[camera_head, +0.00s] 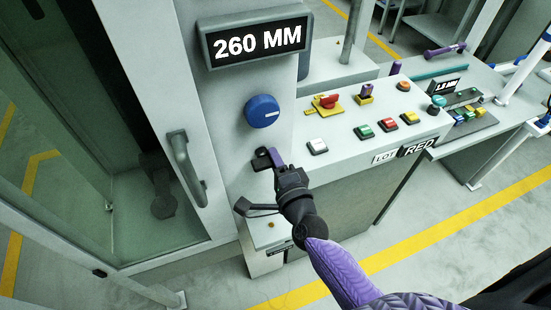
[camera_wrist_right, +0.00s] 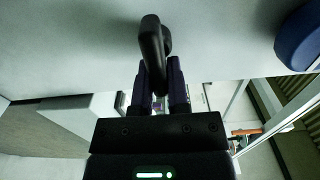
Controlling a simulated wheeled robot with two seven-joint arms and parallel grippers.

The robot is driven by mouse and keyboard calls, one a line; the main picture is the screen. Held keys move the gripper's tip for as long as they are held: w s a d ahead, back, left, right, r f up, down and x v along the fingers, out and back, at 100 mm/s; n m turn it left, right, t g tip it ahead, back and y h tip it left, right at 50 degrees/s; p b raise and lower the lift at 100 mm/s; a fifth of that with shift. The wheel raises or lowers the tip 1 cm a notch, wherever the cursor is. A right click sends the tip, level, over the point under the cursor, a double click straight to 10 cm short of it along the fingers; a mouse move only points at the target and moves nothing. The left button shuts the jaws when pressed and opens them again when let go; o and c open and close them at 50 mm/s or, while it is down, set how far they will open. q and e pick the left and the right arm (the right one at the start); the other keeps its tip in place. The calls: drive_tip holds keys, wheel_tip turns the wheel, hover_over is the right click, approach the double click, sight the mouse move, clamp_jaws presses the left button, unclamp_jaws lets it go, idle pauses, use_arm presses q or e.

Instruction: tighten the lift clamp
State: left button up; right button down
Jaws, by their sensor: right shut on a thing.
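The lift clamp appears to be the small black lever (camera_head: 262,160) on the grey column, just below a blue knob. My right gripper (camera_head: 274,160) reaches it from below, and its fingers hide part of it. In the right wrist view the black lever (camera_wrist_right: 152,42) stands between the two dark purple fingers (camera_wrist_right: 160,85), which are shut on it. My left gripper is not in view.
A blue knob (camera_head: 262,112) and a "260 MM" display (camera_head: 258,41) sit above the lever. A glass door with a grey handle (camera_head: 186,165) stands to the left. A button console (camera_head: 340,137) stands to the right.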

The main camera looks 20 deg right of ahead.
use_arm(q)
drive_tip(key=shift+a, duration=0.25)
use_arm(e)
drive_tip(key=shift+f, duration=0.2)
drive_tip(key=c, duration=0.6)
unclamp_jaws()
drive_tip(key=shift+a+r, duration=0.1)
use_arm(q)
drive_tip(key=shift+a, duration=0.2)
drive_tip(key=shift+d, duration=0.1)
